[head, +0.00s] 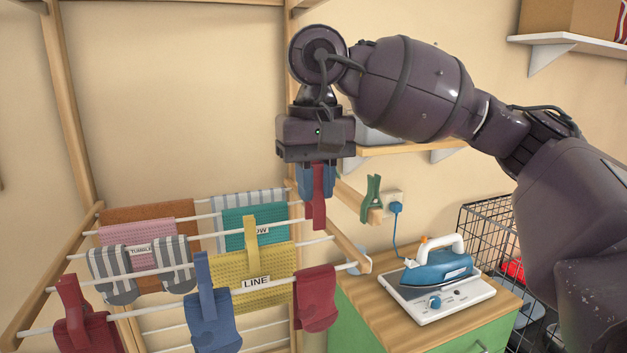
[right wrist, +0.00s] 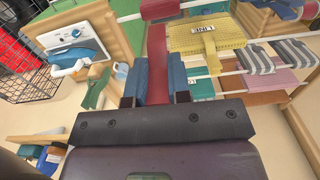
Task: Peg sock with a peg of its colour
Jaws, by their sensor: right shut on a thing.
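A red sock (head: 316,298) with no peg on it hangs over the right end of the rack's front rod. It also shows at the top edge of the right wrist view (right wrist: 160,9). My right gripper (head: 317,185) is shut on a red peg (head: 318,200), which points down between its blue finger pads. The peg shows in the right wrist view (right wrist: 157,52), between the pads (right wrist: 157,84). In the head view the gripper is above and behind the red sock, apart from it. Another red sock (head: 95,335) at the front left has its own red peg (head: 72,295). My left gripper is out of view.
A blue sock (head: 213,325) with a blue peg (head: 205,280) and a yellow cloth (head: 270,268) with a yellow peg (head: 251,240) hang nearby. A green peg (head: 371,195) is on a wooden strip. An iron (head: 437,272) stands on the cabinet at right.

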